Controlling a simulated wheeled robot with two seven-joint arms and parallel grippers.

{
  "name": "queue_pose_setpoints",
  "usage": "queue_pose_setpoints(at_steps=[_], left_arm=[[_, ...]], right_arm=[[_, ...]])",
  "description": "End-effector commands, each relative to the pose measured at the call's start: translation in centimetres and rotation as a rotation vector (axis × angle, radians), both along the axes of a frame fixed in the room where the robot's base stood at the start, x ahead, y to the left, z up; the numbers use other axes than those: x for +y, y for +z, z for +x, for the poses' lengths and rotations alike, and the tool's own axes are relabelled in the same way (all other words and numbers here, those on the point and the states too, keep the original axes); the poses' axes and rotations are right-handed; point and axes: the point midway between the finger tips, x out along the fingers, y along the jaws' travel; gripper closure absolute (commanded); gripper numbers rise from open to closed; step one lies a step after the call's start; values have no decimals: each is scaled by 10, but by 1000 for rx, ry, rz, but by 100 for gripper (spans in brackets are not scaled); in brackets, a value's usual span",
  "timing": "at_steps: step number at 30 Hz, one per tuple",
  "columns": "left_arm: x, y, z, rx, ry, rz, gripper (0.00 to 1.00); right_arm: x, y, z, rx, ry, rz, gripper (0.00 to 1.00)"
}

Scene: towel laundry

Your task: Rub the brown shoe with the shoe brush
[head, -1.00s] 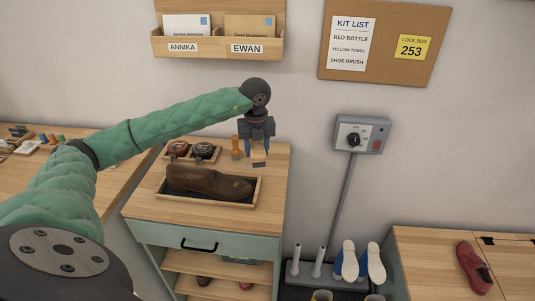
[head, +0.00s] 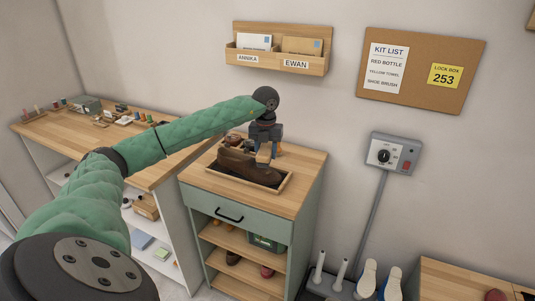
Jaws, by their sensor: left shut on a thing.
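The brown shoe (head: 240,167) lies on its side-to-side length in a shallow wooden tray (head: 252,187) on top of the small cabinet. My left gripper (head: 267,146) points down over the right part of the shoe. It is shut on the shoe brush (head: 264,154), which shows as a small tan wooden block. The brush overlaps the shoe in the picture; I cannot tell whether its bristles touch the leather. My right gripper is not in view.
The cabinet (head: 300,190) has open shelves with shoes and a green box (head: 266,243). A long workbench (head: 165,172) with small items stands at left. A switch box (head: 391,154) is on the wall, with a shoe rack (head: 325,285) below.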

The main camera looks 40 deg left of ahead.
Motion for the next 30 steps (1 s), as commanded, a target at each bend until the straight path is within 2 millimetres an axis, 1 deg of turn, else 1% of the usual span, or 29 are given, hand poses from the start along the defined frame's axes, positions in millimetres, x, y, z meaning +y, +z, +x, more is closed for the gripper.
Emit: queue_pose_setpoints(at_steps=[15, 22, 26, 30], left_arm=[[2, -1, 4, 1, -184, 0, 75], [1, -2, 4, 1, -238, 0, 75], [-3, -8, 4, 1, -243, 0, 75], [-11, -18, 5, 2, -245, -2, 75]], right_arm=[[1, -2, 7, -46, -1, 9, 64], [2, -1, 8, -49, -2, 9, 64], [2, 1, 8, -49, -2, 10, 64], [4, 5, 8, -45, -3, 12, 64]])
